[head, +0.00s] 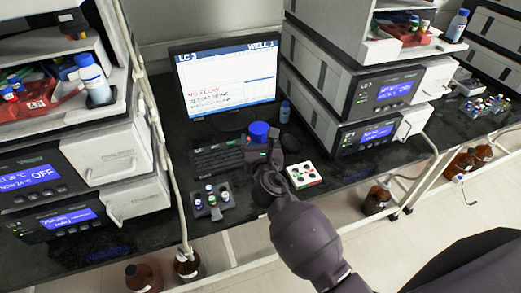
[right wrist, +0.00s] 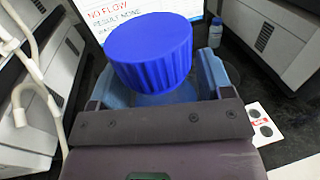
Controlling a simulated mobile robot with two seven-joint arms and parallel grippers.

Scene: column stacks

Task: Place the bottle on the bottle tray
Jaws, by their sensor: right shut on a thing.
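My right gripper (head: 262,151) is shut on a bottle with a wide blue cap (head: 259,131), in front of the monitor and above the black bench. In the right wrist view, the blue cap (right wrist: 150,50) stands up between the blue-grey fingers of the right gripper (right wrist: 158,92). The bottle's lower part is hidden by the gripper. Trays with caps and bottles sit on the left stack, a red one (head: 37,104), and on the right stack, another red one (head: 407,38). I cannot tell which is the bottle tray. My left gripper is not in view.
A monitor (head: 225,85) and keyboard (head: 215,157) stand behind the gripper. A small blue-capped bottle (head: 285,112) is beside the monitor. A dark vial rack (head: 212,210) and a white vial tray (head: 303,185) lie on the bench. Instrument stacks rise on both sides; brown bottles (head: 375,201) stand below.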

